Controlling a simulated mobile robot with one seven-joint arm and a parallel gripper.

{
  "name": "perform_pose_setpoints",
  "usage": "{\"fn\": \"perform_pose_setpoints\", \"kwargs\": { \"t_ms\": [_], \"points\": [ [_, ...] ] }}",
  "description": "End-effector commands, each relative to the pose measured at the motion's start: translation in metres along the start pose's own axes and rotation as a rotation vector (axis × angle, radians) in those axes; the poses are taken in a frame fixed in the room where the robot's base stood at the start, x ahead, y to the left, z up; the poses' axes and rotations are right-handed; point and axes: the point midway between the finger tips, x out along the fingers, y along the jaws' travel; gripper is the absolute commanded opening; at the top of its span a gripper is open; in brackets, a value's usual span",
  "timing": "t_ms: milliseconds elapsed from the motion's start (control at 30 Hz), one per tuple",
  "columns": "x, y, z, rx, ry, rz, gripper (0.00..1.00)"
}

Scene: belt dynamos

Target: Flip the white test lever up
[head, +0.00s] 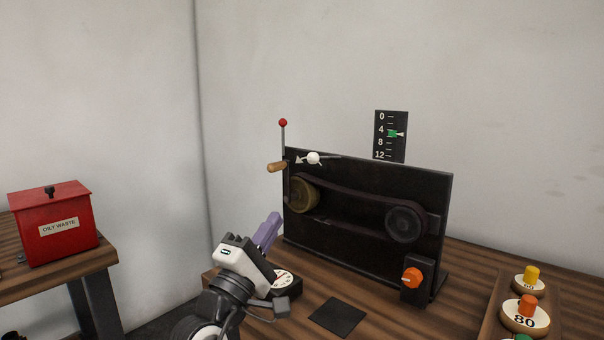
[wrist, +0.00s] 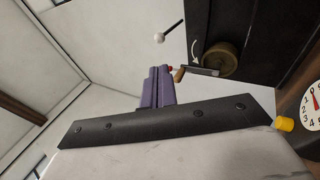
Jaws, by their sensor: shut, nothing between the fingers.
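The white test lever is a white ball (head: 313,158) on a thin dark rod at the top left of the black machine panel (head: 365,180). The rod reaches right from the ball and lies nearly level in the head view. In the wrist view the white ball (wrist: 159,38) shows above my fingertips, with its dark rod slanting up to the right. My gripper (head: 274,220) has purple fingers, shut and empty, in front of the panel's left end, below the ball and apart from it. The fingers also show in the wrist view (wrist: 156,84).
A wooden crank handle (head: 277,167), a red-topped rod (head: 283,123) and a brass pulley (head: 303,195) crowd the panel's left end. An orange knob (head: 412,278) is at lower right. A round dial (head: 284,277) stands by my wrist. A red bin (head: 54,224) is far left.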

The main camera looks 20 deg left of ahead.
Motion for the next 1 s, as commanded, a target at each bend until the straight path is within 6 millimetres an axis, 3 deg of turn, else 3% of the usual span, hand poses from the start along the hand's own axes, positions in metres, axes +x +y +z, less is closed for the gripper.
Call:
{"fn": "perform_pose_setpoints", "kwargs": {
  "t_ms": [267, 700, 1000],
  "points": [
    [0.013, 0.002, 0.0, 0.0, 0.0, 0.001, 0.0],
    [0.102, 0.003, 0.0, 0.003, 0.0, 0.001, 0.0],
    [0.137, 0.001, -0.001, 0.002, 0.001, 0.001, 0.0]
  ]
}}
